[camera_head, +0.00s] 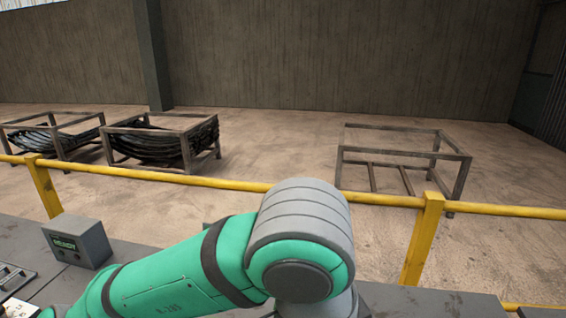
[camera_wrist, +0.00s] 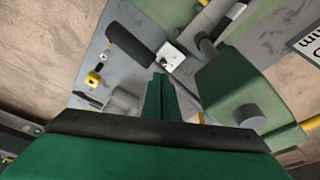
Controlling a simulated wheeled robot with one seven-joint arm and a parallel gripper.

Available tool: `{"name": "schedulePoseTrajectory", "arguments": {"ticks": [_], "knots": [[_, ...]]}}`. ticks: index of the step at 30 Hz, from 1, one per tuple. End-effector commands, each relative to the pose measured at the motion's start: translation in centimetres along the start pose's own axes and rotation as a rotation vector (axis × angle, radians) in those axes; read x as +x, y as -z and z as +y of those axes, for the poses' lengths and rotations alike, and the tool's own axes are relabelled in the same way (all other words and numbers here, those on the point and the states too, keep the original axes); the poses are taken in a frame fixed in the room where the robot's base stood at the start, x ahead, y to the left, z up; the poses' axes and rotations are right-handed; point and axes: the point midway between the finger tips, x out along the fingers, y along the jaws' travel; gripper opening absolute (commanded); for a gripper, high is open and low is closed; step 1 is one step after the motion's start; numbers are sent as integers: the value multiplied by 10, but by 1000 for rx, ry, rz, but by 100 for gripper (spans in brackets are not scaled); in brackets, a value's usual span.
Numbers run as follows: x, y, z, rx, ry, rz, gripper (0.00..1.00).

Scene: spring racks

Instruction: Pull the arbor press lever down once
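In the wrist view, a green machine body with a round grey knob stands on the right; it looks like the arbor press (camera_wrist: 225,85). A dark cylindrical grip (camera_wrist: 130,45) at upper left looks like the lever handle, though its link to the press is unclear. My gripper (camera_wrist: 161,78) points up from the bottom centre, its two green fingers side by side with nothing visible between them. The fingertips are below and right of the dark grip, apart from it in the picture. The head view shows neither the press nor my gripper, only my green arm.
A grey box with a READY display (camera_head: 77,241) sits on the bench (camera_head: 25,235) at left. A yellow rail (camera_head: 225,183) crosses behind the bench. Beyond it stand two racks of dark leaf springs (camera_head: 160,140) and an empty rack (camera_head: 400,155). A small yellow part (camera_wrist: 93,79) lies left in the wrist view.

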Motion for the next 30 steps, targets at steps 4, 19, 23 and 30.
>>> {"name": "schedulePoseTrajectory", "arguments": {"ticks": [4,19,23,30], "knots": [[-10,4,-4,-2,4,1,0],[-40,19,-14,-3,4,3,0],[-46,21,-15,-2,5,3,0],[-50,21,-10,4,5,3,0]]}}
